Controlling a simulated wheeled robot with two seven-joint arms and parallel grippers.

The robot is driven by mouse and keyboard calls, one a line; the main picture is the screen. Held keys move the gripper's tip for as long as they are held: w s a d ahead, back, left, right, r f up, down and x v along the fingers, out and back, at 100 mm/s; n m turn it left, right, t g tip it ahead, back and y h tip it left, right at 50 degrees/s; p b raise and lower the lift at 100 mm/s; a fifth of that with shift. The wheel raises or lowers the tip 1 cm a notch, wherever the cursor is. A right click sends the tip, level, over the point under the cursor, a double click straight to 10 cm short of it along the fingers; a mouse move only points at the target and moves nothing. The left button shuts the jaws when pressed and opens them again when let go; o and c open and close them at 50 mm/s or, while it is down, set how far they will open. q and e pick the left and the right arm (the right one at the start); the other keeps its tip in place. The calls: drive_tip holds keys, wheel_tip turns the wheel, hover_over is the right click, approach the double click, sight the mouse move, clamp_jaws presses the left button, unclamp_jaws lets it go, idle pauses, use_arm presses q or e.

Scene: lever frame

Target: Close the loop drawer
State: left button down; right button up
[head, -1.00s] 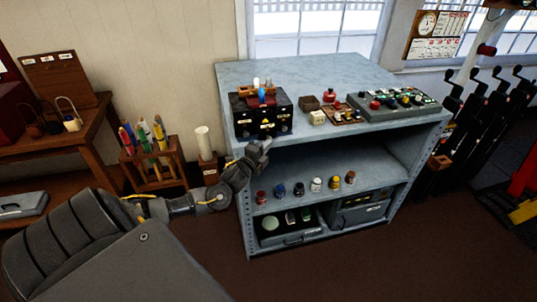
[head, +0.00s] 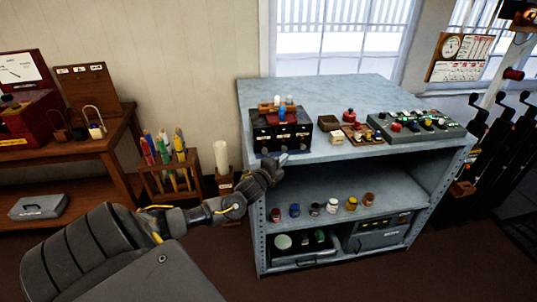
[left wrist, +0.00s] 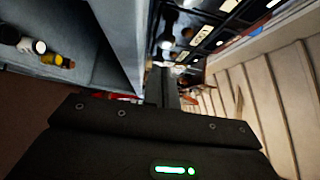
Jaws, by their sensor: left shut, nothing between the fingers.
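A black box with labelled drawer fronts (head: 283,137) stands at the left front of the blue-grey workbench top. I cannot read its labels in the head view, so I cannot tell which front is the loop drawer or how far it stands out. In the left wrist view the dark labelled fronts (left wrist: 210,35) fill the top, close beyond the fingers. My left gripper (head: 282,160) is shut and empty, just below and in front of the box at the bench's front edge. Its dark fingers also show in the left wrist view (left wrist: 162,88). My right gripper is not in view.
Small boxes (head: 337,137) and a grey panel with coloured knobs (head: 415,126) stand right of the black box. Several small jars (head: 332,206) line the shelf below. A rack of coloured rolls (head: 165,170) and a white cylinder (head: 222,157) stand left of the bench.

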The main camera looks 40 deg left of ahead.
use_arm(q)
drive_tip(key=s+d+b, duration=0.2)
drive_tip(key=s+b, duration=0.1)
drive_tip(key=s, duration=0.7)
drive_tip(key=shift+s+d, duration=0.25)
drive_tip(key=shift+d, duration=0.15)
